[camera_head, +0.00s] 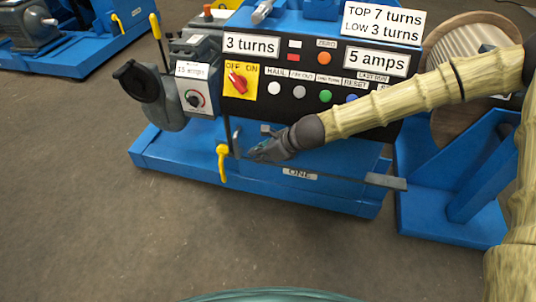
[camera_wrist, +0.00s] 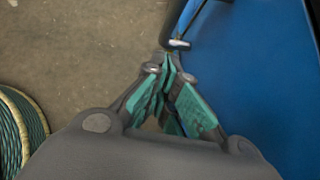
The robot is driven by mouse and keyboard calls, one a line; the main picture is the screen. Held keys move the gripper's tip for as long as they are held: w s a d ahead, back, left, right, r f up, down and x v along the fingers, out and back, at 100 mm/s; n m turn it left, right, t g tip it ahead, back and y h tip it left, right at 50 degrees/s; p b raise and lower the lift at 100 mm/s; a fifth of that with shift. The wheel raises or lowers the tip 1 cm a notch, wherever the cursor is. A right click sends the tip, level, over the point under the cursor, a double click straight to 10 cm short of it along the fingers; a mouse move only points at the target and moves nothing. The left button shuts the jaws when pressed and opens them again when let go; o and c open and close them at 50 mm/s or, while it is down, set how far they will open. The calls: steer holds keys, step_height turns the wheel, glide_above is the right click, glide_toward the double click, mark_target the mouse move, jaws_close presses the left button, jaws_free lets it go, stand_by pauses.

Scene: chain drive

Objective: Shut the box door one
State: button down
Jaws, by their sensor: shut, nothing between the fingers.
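The blue machine carries a label ONE (camera_head: 299,173) on its low front. Above the label a blue panel (camera_head: 340,155) shows, with a thin dark strip along it that ends in a grey tab (camera_head: 386,181). I cannot tell for sure which part is the door or how far it stands open. My gripper (camera_head: 256,153) is shut and empty at the left end of this panel, close to a small dark upright piece. In the wrist view, my fingertips (camera_wrist: 167,62) are together just below a dark bar end (camera_wrist: 179,43), beside a wide blue surface (camera_wrist: 255,85). Contact is unclear.
A yellow handle (camera_head: 222,165) hangs just left of my gripper. The control panel with a red switch (camera_head: 237,82) and several buttons rises behind. A large reel (camera_head: 470,45) stands at right.

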mark_target(237, 149)
steer(key=shift+w+a+r+b, duration=0.15)
steer(key=shift+w+a, duration=0.1)
steer(key=shift+a, duration=0.25)
steer(key=shift+w+a+f+b, duration=0.1)
steer(key=shift+w+a, duration=0.2)
steer(key=shift+a, duration=0.15)
steer(key=shift+w+a+r+b, duration=0.15)
steer(key=shift+w+a, duration=0.1)
steer(key=shift+a, duration=0.25)
steer(key=shift+a, duration=0.1)
steer(key=shift+w+a+p, duration=0.2)
steer(key=shift+w+a, duration=0.05)
steer(key=shift+a, duration=0.4)
steer(key=shift+w+a+p, duration=0.2)
steer(key=shift+a, duration=0.4)
steer(key=shift+a+r, duration=0.1)
